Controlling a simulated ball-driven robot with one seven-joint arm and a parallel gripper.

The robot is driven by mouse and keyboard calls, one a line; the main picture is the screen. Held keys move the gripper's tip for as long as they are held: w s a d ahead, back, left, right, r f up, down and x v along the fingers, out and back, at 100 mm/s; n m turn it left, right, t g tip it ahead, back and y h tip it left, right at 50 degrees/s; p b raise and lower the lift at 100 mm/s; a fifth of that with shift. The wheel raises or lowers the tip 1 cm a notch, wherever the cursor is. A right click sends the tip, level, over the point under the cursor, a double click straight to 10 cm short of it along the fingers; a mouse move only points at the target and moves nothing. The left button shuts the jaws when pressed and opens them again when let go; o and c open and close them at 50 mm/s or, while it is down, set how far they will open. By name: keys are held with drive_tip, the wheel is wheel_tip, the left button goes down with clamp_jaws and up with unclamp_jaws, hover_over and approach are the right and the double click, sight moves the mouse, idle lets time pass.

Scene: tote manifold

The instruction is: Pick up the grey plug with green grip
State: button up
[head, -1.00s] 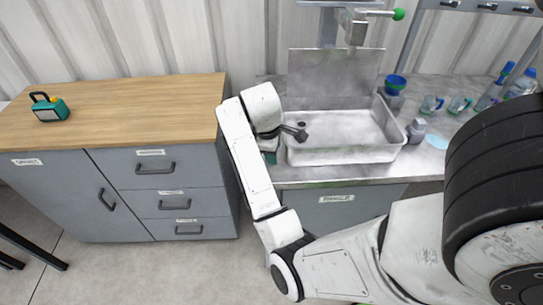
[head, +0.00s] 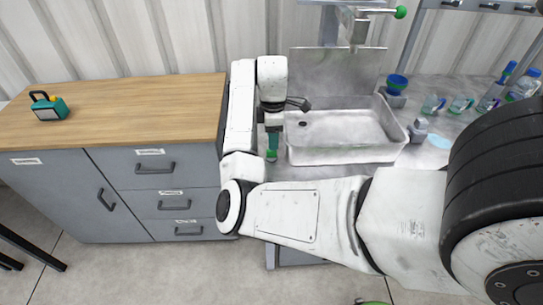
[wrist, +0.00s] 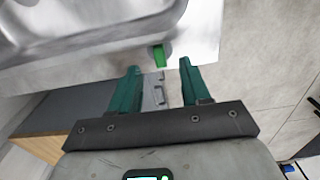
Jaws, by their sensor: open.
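The plug's bright green grip (wrist: 159,56) shows in the wrist view at the edge of the steel counter, beside the basin. Its grey part cannot be made out clearly. My gripper (wrist: 159,65) is open, with its two teal fingers on either side of the line to the green grip. The grip lies between and slightly beyond the fingertips, with visible gaps on both sides. In the head view, my gripper (head: 272,146) points down at the counter left of the sink. A small green patch (head: 271,156) shows just at its fingertips.
The steel sink basin (head: 345,152) is close on the right of my gripper. A wood-topped cabinet (head: 150,100) stands left, with a teal boxy item (head: 48,107) on it.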

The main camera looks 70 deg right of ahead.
sight(272, 155)
drive_tip(key=shift+w+f+p, duration=0.15)
drive_tip(key=shift+f+p, duration=0.1)
drive_tip(key=shift+f, duration=1.2)
drive_tip(key=shift+w+f+p, duration=0.1)
drive_tip(key=shift+f+p, duration=0.15)
drive_tip(key=shift+f, duration=1.2)
clamp_jaws()
